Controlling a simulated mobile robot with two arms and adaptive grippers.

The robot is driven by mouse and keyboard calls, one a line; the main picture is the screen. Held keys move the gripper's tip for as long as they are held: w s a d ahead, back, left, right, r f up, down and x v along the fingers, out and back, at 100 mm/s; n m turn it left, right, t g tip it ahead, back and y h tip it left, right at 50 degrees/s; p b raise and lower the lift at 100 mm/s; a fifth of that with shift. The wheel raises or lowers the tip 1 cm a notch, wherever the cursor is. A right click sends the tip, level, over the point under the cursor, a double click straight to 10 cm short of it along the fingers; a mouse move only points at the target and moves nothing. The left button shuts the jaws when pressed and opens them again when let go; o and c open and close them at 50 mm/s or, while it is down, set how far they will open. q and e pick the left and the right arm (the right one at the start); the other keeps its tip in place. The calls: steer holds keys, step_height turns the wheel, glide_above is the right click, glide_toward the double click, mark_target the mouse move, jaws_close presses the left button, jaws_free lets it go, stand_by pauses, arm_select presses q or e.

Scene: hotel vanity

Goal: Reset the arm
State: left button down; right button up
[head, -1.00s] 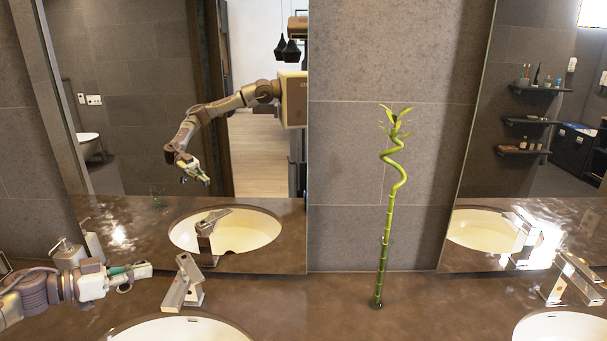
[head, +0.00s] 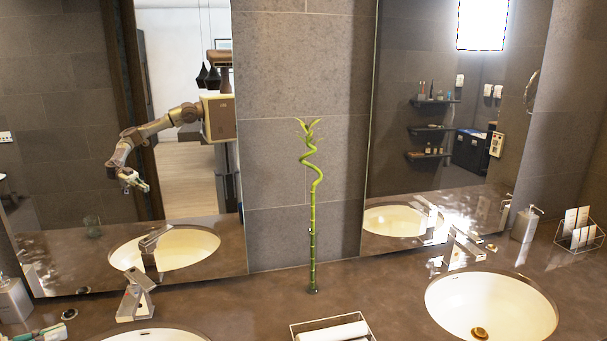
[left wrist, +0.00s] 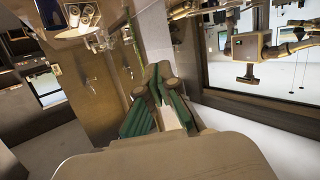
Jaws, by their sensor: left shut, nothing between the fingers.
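My left gripper (head: 45,332) shows at the lower left corner of the head view, partly cut off by the frame, low over the counter. In the left wrist view its green-padded fingers (left wrist: 158,82) are together with nothing between them. My arm is also reflected in the left mirror (head: 60,150), bent with the gripper hanging down. My right gripper is in neither view.
The brown counter (head: 240,300) holds a left faucet (head: 135,300), a tall bamboo stalk (head: 312,220), a rack with a rolled towel (head: 333,330), a right sink (head: 490,305), and soap dispensers at left (head: 14,300) and right (head: 525,224).

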arm_select(q)
steer(key=s+d+f+n+y, duration=0.25)
steer(key=d+f+y, duration=0.25)
steer(key=d+f, duration=0.25)
steer(key=s+d+f+n+y, duration=0.2)
steer(key=d+f+n+y, duration=0.3)
steer(key=f, duration=0.3)
steer(key=s+d+f+m+g+h, duration=0.1)
steer(key=s+d+f+m+g, duration=0.2)
steer(key=s+d+g, duration=1.1)
steer(key=s+d+f+t+b, duration=0.1)
steer(key=s+f, duration=0.2)
steer(key=f, duration=0.6)
steer(key=s+d+f+t+b, duration=0.1)
steer(key=s+f+t, duration=0.1)
steer(key=f, duration=0.8)
steer(key=s+d+f+t+b, duration=0.1)
steer(key=s+f, duration=0.2)
steer(key=f, duration=0.6)
steer(key=s+a+f+g+b, duration=0.1)
steer(key=s+a+f+b, duration=0.1)
steer(key=s+f, duration=1.4)
step_height(320, 180, down, 3)
steer(key=shift+a+f+b, duration=0.1)
steer(key=shift+a+b, duration=0.2)
steer(key=shift+a, duration=0.45)
